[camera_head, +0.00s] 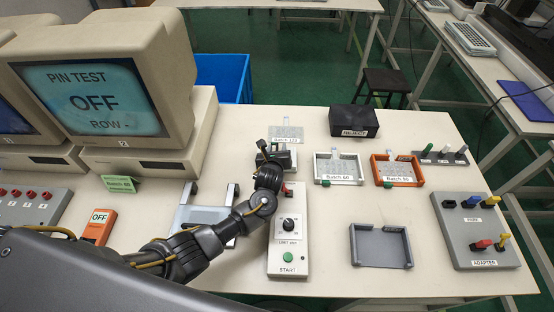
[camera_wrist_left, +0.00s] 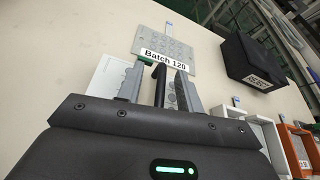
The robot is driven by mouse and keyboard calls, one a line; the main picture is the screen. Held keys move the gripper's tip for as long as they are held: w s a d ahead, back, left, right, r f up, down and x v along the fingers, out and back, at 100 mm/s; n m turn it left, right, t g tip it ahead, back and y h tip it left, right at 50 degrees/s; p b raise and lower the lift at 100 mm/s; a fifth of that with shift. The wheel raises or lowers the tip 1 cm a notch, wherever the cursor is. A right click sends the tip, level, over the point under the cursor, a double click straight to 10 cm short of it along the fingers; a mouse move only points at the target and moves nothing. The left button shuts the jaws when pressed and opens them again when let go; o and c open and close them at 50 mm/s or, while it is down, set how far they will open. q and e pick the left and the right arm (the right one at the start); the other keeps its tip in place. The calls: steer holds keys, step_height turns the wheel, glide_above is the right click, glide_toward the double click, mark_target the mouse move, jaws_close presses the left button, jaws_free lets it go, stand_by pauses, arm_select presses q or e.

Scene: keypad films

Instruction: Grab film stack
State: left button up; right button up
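A grey translucent film sheet with rows of round key marks, labelled Batch 120 (camera_head: 287,132), lies at the back of the table with a pale tab at its far edge. It also shows in the left wrist view (camera_wrist_left: 168,47), just beyond my fingertips. My left gripper (camera_head: 276,150) is in front of it, over the back end of the white tester; in the left wrist view (camera_wrist_left: 158,82) its two grey fingers stand apart. A dark upright part shows between them; I cannot tell what it belongs to. Other films lie in the white Batch 60 tray (camera_head: 318,167) and orange Batch 90 tray (camera_head: 419,180).
A black reject box (camera_head: 354,121) stands behind the trays. The white tester (camera_head: 288,261) with knob and START button lies below my arm. An empty grey tray (camera_head: 381,255) and grey adapter board (camera_head: 484,250) are at right. A monitor (camera_head: 110,90) stands left.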

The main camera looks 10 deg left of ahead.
arm_select(q)
jaws_close()
steer(key=shift+r, duration=0.1)
stand_by(0.4)
steer(key=shift+w+r, duration=0.1)
steer(key=shift+r, duration=0.1)
step_height(320, 180, up, 2)
steer(key=shift+r, duration=0.1)
steer(key=s+d+r+p, duration=0.7)
steer(key=s+r, duration=0.3)
steer(key=s, duration=0.1)
steer(key=shift+s+d+p, duration=0.4)
